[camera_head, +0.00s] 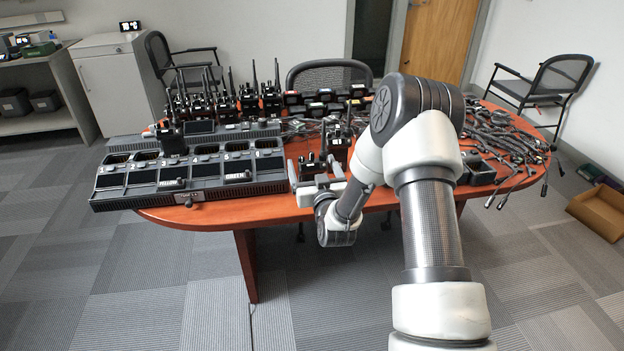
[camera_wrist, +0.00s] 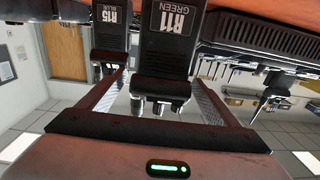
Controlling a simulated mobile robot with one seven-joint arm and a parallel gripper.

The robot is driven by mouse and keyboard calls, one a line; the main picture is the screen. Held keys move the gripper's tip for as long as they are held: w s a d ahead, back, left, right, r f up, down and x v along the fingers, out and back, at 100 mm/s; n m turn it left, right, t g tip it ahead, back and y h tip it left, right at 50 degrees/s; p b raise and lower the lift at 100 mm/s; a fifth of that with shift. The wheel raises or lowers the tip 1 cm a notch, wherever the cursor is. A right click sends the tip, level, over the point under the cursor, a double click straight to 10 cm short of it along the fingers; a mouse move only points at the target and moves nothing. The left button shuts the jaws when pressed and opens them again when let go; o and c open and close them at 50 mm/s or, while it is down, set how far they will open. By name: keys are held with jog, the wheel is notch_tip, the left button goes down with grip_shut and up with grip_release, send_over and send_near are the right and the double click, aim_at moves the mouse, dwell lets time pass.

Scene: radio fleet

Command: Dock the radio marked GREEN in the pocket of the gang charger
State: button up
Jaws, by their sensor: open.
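The radio labelled R11 GREEN (camera_wrist: 168,48) is black and shows close up in the wrist view, between the fingers of my gripper (camera_wrist: 163,88). My gripper is open, with a finger on each side of it; I cannot tell whether either touches. In the head view my gripper (camera_head: 320,188) is low at the table's front edge, beside a few black radios (camera_head: 338,146); their labels cannot be read there. The gang charger (camera_head: 190,192) is a long dark unit at the left front of the table, with several pockets and a GREEN label on its front right. One radio (camera_head: 170,142) stands in it.
A radio labelled R15 BLUE (camera_wrist: 109,36) stands just left of the green one in the wrist view. Several radios (camera_head: 215,103) stand behind the charger. Tangled cables (camera_head: 505,145) cover the right of the wooden table (camera_head: 200,216). The floor in front is clear.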

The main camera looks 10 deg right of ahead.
jog(key=shift+w, duration=0.3)
jog(key=c, duration=1.3)
jog(key=shift+r, duration=0.1)
jog(key=shift+c, duration=0.8)
